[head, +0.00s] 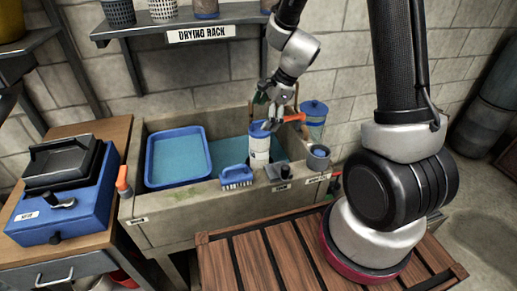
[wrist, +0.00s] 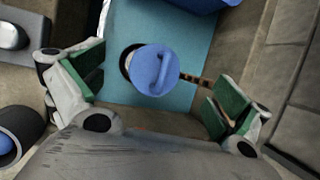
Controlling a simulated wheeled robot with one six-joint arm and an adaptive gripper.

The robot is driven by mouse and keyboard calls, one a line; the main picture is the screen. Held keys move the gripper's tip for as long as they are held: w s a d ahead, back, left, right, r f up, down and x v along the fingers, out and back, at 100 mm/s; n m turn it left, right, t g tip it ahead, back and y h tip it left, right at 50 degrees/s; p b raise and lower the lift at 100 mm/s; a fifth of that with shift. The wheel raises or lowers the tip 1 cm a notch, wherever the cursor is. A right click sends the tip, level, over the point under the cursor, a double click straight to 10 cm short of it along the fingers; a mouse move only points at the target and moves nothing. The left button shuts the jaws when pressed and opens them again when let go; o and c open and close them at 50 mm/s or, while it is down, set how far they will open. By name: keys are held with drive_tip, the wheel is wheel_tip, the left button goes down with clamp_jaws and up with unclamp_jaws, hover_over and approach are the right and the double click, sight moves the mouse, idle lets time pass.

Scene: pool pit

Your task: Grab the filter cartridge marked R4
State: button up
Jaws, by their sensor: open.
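A white cylinder with a blue top (head: 259,150), which looks like a filter cartridge, stands upright in the stone sink. Its marking is too small to read, so I cannot tell if it is R4. My gripper (head: 272,108) is just above it. In the wrist view, a round blue cap with a raised ridge (wrist: 155,70) shows between the spread green-padded fingers of my gripper (wrist: 157,92). The fingers are apart from the cap on both sides, and nothing is held.
The sink (head: 155,229) has a blue tray (head: 177,158) at left. A blue-lidded container (head: 314,112) stands behind at right. The drying rack shelf (head: 150,31) hangs above.

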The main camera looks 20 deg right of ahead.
sight(256, 130)
drive_tip(key=x, duration=0.7)
drive_tip(key=shift+s+f, duration=0.1)
drive_tip(key=shift+f, duration=0.25)
drive_tip(key=shift+c, duration=0.2)
drive_tip(key=c, duration=1.6)
